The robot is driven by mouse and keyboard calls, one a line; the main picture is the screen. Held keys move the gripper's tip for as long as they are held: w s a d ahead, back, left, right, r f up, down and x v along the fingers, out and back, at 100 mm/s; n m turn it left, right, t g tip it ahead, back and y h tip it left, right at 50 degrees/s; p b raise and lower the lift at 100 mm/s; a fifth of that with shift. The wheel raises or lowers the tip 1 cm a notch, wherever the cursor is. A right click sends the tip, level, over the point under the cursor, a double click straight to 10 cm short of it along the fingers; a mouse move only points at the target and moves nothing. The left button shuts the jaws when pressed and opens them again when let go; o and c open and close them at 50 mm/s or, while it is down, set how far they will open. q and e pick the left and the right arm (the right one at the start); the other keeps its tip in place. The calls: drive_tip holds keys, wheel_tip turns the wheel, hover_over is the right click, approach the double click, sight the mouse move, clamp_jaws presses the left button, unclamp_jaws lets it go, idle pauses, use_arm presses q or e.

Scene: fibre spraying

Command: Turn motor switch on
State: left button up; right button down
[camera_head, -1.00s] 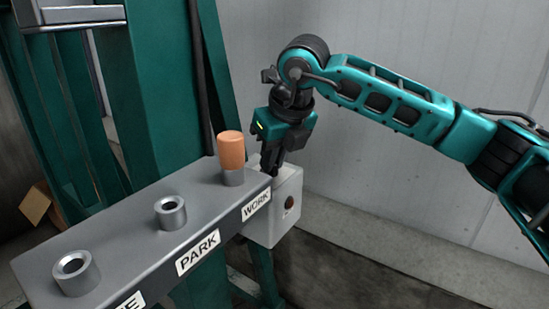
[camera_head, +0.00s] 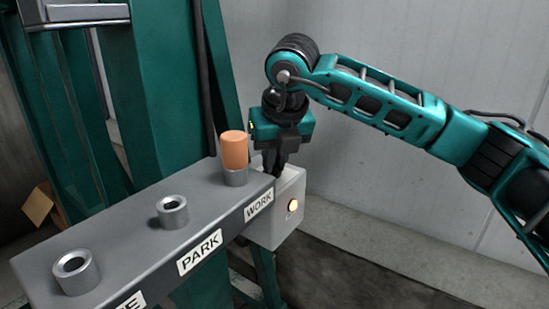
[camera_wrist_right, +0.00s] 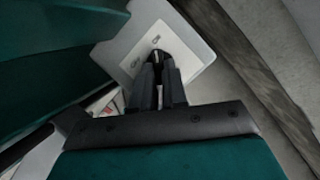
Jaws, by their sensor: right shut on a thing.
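The light grey switch box (camera_head: 285,228) stands at the right end of the grey bar, with a round lamp (camera_head: 293,205) glowing on its front. My right gripper (camera_head: 274,172) points down at the top of the box. In the right wrist view its fingertips (camera_wrist_right: 158,62) are close together over a pale plate (camera_wrist_right: 141,57) on the box top, shut on the small motor switch. The switch is mostly hidden between the fingers. My left gripper is in neither view.
The grey bar (camera_head: 120,235) carries metal sockets and labels, including PARK (camera_head: 200,252) and WORK (camera_head: 258,204). An orange plug (camera_head: 234,150) stands in the socket beside my right gripper. A green frame (camera_head: 150,90) rises behind. The floor at right is clear.

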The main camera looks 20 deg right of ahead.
drive_tip(key=c, duration=1.2)
unclamp_jaws()
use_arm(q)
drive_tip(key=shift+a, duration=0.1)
use_arm(e)
drive_tip(key=shift+o, duration=0.2)
drive_tip(key=shift+r, duration=0.1)
use_arm(q)
drive_tip(key=p, duration=0.1)
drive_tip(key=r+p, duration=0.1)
drive_tip(key=p, duration=0.1)
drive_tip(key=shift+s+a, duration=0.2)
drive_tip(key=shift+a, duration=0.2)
use_arm(e)
drive_tip(key=v, duration=1.2)
drive_tip(key=shift+s+r, duration=0.15)
drive_tip(key=shift+r, duration=0.25)
